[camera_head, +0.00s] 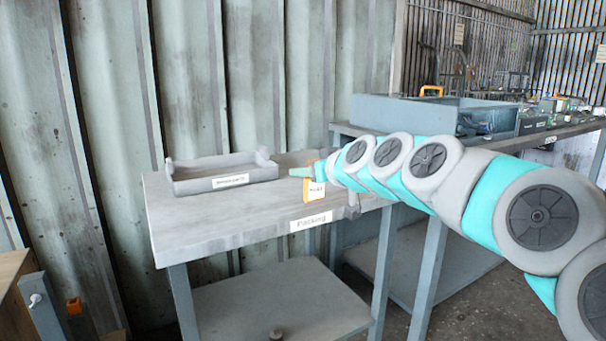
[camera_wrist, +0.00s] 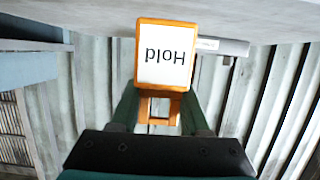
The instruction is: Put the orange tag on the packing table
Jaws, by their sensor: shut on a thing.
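The orange tag (camera_head: 314,190) has a white label and hangs at my gripper (camera_head: 304,173) over the right part of the packing table (camera_head: 225,228). In the wrist view the tag (camera_wrist: 166,54) is upside down and reads "Hold". My gripper's two green fingers (camera_wrist: 160,108) are shut on the tag's narrower orange end. The tabletop (camera_wrist: 230,18) shows at the top of the wrist view, behind the tag. I cannot tell whether the tag touches the table. The table's front edge carries a "Packing" label.
A grey labelled tray (camera_head: 222,178) stands at the back left of the packing table. The front left of the tabletop is bare. A blue-grey bin (camera_head: 400,115) stands on another table at right, with assorted parts (camera_head: 565,108) farther along. A corrugated wall is behind.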

